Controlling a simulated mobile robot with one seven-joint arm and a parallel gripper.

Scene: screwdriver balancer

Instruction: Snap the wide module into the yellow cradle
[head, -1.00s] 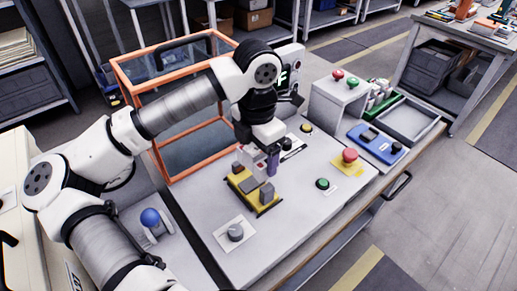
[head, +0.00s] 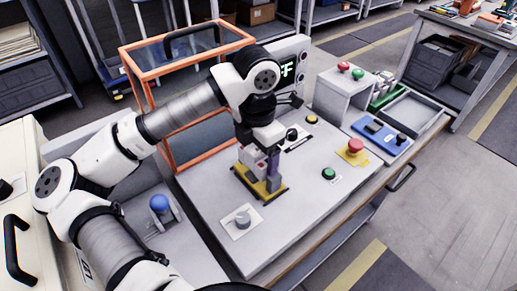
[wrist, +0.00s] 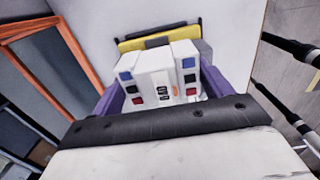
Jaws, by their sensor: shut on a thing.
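The white wide module, with blue, dark and red squares on its face, sits between my gripper's purple fingers in the wrist view (wrist: 160,78). My gripper (head: 264,163) is shut on it. In the head view the white module (head: 251,162) hangs down beside the near purple finger, directly over the yellow cradle (head: 272,196). The cradle is on the grey bench top; its yellow edge also shows beyond the module in the wrist view (wrist: 135,44). Grey blocks on the cradle are partly covered. Whether the module touches the cradle is hidden.
A grey knob (head: 242,219) on a white plate stands in front of the cradle. A green button (head: 328,173) and a red button (head: 355,146) are to the right. An orange-framed enclosure (head: 160,100) stands behind left. The front right bench top is clear.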

